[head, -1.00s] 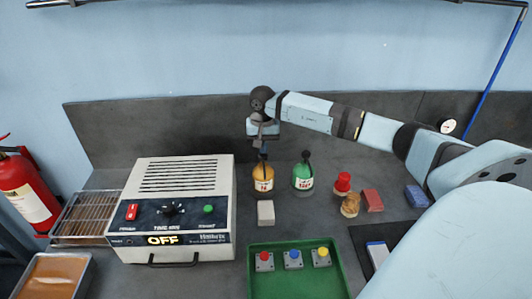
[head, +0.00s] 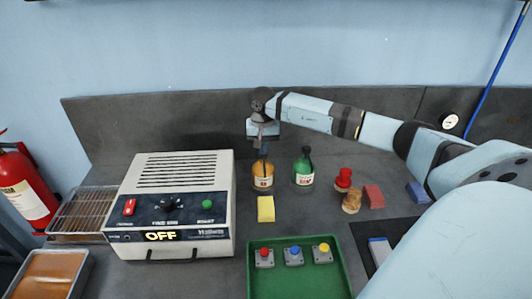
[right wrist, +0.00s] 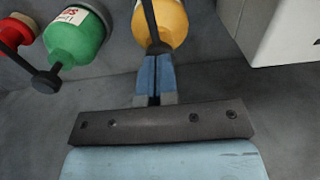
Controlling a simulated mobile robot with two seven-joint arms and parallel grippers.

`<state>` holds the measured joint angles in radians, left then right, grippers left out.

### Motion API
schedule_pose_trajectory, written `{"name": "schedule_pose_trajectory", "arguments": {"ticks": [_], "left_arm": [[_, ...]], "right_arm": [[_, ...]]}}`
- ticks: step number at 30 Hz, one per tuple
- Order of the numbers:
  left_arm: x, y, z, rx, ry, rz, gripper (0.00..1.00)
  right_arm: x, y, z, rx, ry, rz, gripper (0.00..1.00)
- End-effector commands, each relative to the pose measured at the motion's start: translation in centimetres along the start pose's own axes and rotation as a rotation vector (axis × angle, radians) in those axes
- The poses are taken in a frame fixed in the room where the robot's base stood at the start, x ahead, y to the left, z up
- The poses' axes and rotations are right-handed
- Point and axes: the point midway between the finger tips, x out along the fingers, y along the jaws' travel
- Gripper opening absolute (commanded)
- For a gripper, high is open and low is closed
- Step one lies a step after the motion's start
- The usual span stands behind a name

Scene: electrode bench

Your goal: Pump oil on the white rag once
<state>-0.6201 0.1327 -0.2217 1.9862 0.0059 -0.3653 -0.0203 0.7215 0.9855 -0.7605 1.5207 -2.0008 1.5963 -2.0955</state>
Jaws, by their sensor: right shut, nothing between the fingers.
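A small block-shaped rag (head: 266,209) lies on the bench just in front of the orange oil bottle (head: 262,178); its top is yellow now. The orange bottle stands upright with a dark pump on top. It also shows in the right wrist view (right wrist: 172,22). My right gripper (head: 264,152) is shut and empty, pointing down at the top of the orange bottle's pump. In the right wrist view its fingers (right wrist: 155,75) are together beside the pump; I cannot tell whether they touch it. A green bottle (head: 303,172) with a dark pump stands to the right. My left gripper is not in view.
A white oven (head: 175,205) reading OFF stands at left. A green tray (head: 292,285) with red, blue and yellow buttons lies in front. Red and brown stampers (head: 343,179), a red block (head: 374,196) and a blue block (head: 419,193) lie to the right.

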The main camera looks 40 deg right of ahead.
Motion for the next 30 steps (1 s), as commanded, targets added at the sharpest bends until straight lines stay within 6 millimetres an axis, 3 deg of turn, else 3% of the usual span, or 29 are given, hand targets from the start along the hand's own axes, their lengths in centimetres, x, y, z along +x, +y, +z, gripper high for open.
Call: {"name": "schedule_pose_trajectory", "arguments": {"ticks": [17, 30], "left_arm": [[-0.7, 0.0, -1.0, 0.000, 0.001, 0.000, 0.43], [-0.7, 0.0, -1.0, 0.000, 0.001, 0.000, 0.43]], "right_arm": [[-3.3, 0.0, 0.0, -0.001, 0.000, 0.001, 0.00], [-3.4, 0.0, 0.0, -0.001, -0.001, 0.001, 0.00]]}}
